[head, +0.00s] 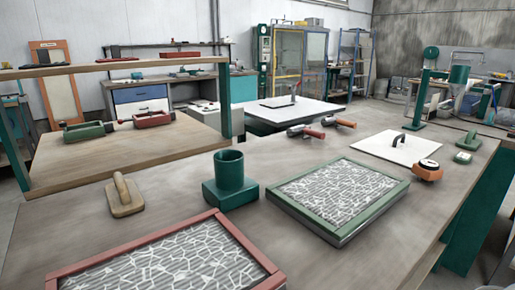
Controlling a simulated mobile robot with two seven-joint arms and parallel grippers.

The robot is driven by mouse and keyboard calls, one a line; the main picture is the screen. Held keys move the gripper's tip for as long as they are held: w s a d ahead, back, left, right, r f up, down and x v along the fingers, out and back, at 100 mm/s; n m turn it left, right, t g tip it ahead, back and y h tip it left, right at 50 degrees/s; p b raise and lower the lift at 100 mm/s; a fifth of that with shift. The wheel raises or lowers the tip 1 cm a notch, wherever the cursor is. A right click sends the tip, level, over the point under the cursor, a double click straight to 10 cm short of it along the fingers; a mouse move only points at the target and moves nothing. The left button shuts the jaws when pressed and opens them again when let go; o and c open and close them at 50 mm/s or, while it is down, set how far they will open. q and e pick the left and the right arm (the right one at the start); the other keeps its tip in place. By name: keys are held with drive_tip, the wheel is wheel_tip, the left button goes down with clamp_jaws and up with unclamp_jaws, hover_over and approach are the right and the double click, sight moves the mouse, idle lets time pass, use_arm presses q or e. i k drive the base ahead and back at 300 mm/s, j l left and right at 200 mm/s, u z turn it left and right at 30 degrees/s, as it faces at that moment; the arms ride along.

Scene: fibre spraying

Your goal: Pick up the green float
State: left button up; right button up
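A small green float (468,143) lies near the far right end of the workbench (350,250). A beige float (127,196) with an upright handle sits on the left part of the same bench. Neither of my grippers is in the head view.
A green-framed panel (395,196) and a red-framed panel (225,226) lie on the bench. A green cup holder (230,182), an orange gauge (428,172), a white board (380,150) and two red-handled tools (305,132) stand around them. Bare bench shows between them.

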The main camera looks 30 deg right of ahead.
sight(470, 143)
drive_tip(key=z, duration=2.4)
